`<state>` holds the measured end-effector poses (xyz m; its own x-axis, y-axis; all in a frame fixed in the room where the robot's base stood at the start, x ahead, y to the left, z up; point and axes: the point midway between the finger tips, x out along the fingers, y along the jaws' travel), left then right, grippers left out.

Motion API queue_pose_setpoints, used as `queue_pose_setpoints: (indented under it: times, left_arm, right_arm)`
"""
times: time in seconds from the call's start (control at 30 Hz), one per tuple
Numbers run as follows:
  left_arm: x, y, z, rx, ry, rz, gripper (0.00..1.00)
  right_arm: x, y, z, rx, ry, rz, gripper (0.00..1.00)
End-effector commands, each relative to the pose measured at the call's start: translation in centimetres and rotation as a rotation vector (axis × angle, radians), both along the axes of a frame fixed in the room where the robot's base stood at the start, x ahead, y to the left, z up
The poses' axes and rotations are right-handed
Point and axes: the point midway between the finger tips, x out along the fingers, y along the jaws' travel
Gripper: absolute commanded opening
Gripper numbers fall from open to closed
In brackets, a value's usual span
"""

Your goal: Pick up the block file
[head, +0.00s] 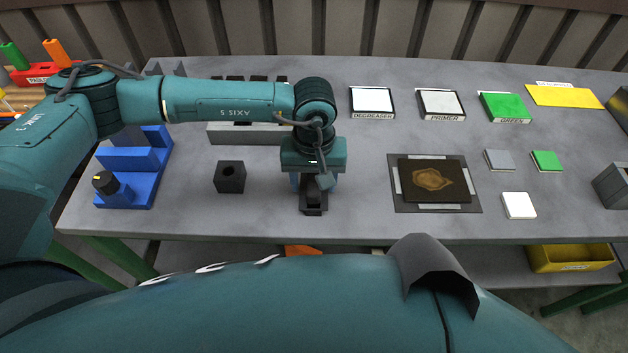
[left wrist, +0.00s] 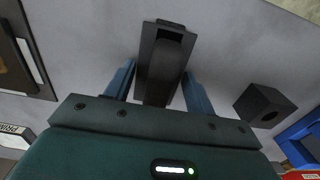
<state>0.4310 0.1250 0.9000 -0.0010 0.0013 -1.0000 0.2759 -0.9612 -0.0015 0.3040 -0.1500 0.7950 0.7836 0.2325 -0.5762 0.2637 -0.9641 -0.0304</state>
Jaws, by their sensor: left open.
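A dark block-shaped tool, which I take for the block file (head: 313,207), lies on the grey table below my left gripper (head: 313,184). In the left wrist view the block file (left wrist: 163,62) has a raised dark body on a longer base. The gripper's two blue fingers (left wrist: 158,88) stand one on each side of it, open, with small gaps visible. In the head view the gripper hides the far part of the block file. My right gripper is in neither view.
A dark cube with a hole (head: 230,178) stands just left, and a blue stand with a black knob (head: 132,187) farther left. A grey bar (head: 245,134) lies behind. A dark mat (head: 435,205) with a brown-stained plate is to the right. The table's front edge is close.

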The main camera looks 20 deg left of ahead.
Motion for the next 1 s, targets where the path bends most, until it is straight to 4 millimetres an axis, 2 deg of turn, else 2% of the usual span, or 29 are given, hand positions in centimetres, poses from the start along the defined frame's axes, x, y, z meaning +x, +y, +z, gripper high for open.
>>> queue_pose_setpoints:
  times: [0.23, 0.67, 0.87, 1.0]
  left_arm:
    - [0.0, 0.0, -0.2, -0.002, -0.002, 0.0, 0.54]
    - [0.1, 0.0, -0.1, -0.002, -0.002, 0.0, 0.19]
    - [0.1, -0.1, 0.0, -0.002, -0.003, 0.0, 0.19]
    - [0.2, -0.1, 1.0, -0.003, -0.006, 0.0, 0.19]
  right_arm:
    - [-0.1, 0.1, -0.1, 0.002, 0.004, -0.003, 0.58]
    - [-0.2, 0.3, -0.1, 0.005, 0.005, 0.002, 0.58]
    - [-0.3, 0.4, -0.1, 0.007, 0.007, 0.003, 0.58]
    - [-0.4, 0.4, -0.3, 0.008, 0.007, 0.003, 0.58]
